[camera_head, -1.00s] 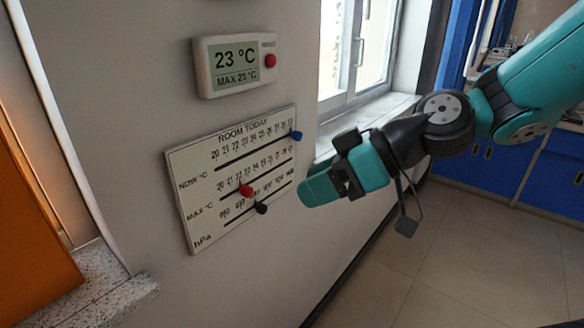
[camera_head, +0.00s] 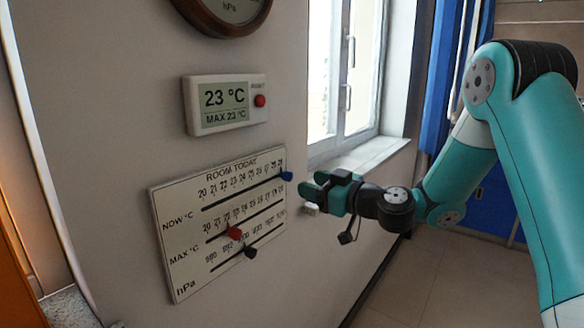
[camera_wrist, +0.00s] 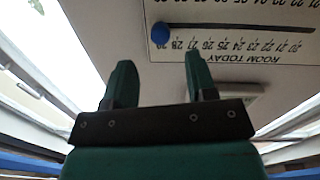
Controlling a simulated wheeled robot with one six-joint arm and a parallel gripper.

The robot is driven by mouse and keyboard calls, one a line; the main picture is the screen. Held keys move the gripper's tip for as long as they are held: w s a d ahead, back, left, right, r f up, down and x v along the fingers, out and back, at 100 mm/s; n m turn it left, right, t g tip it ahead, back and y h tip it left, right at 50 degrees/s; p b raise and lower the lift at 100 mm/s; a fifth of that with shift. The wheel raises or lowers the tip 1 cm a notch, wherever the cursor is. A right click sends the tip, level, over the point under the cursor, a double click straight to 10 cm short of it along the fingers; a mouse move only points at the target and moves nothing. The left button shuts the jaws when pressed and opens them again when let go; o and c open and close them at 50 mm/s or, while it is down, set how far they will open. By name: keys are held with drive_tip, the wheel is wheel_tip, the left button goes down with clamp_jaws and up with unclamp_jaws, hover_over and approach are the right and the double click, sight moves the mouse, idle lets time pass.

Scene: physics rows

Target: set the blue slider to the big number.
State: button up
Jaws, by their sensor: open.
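The blue slider (camera_head: 286,176) is a knob at the far right end of the top "NOW °C" row on the white "ROOM TODAY" board (camera_head: 180,262), by the 29 end of the scale. My gripper (camera_head: 308,190) is open and empty, just right of the blue knob and apart from it. In the wrist view the blue slider (camera_wrist: 160,33) lies above and between the two green fingers (camera_wrist: 158,75), and the board shows upside down. The display (camera_head: 226,102) above the board reads a big 23 °C, with MAX 23 °C below.
A red knob (camera_head: 234,232) sits on the "MAX °C" row and a black knob (camera_head: 251,252) on the hPa row. A red button (camera_head: 260,100) is on the display. A round hPa dial (camera_head: 226,12) hangs above. A window and sill (camera_head: 362,156) stand right of the board.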

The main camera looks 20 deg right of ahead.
sight(291, 178)
drive_tip(key=p+x, duration=0.2)
drive_tip(key=x, duration=0.4)
drive_tip(key=shift+w+a, duration=0.2)
drive_tip(key=shift+w, duration=0.05)
drive_tip(key=shift+c, duration=0.3)
